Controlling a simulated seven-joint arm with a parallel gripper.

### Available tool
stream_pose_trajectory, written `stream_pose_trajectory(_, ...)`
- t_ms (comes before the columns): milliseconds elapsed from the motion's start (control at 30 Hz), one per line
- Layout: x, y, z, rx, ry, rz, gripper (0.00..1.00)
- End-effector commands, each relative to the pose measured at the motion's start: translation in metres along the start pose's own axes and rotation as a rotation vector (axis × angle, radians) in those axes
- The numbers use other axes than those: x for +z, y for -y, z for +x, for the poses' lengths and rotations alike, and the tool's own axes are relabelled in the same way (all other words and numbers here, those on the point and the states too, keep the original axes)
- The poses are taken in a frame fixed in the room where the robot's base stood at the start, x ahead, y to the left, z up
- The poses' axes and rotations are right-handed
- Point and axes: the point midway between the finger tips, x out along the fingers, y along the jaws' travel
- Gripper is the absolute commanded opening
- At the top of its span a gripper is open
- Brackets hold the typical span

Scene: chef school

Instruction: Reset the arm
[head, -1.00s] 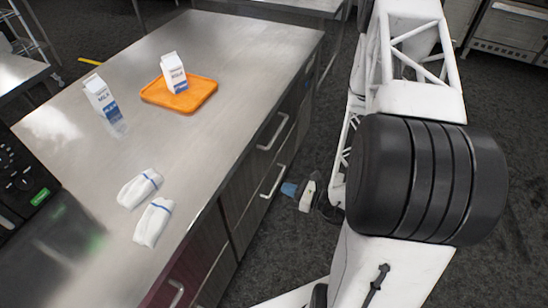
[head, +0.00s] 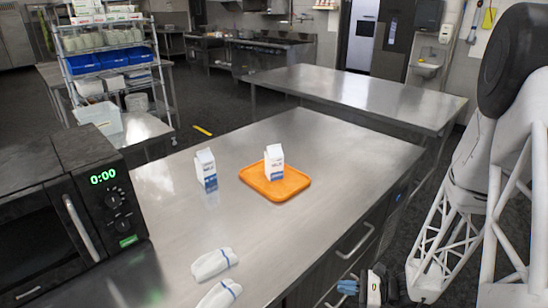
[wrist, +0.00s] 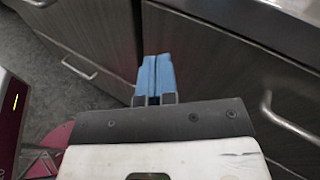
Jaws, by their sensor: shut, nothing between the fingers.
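My gripper (head: 348,286) is low at the bottom right of the head view, beside the counter's drawer front and below its top. In the wrist view its two blue fingertips (wrist: 155,78) are together with nothing between them. The white lattice arm (head: 450,225) rises at the right of the head view.
The steel counter (head: 215,225) bears an orange tray (head: 252,184) with a milk carton (head: 274,162), another milk carton (head: 206,170), two white cloths (head: 214,263) and a microwave (head: 60,215). Drawer handles (head: 355,241) stick out near my gripper. Another steel table (head: 345,95) stands behind.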

Motion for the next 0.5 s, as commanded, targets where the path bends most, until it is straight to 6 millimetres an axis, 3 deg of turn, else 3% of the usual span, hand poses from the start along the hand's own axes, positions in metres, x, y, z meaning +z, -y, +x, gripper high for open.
stream_pose_trajectory(100,0.029,-0.003,0.006,0.11,-0.03,-0.076,0.0)
stream_pose_trajectory(500,0.108,-0.025,0.012,0.453,-0.167,-0.335,0.0)
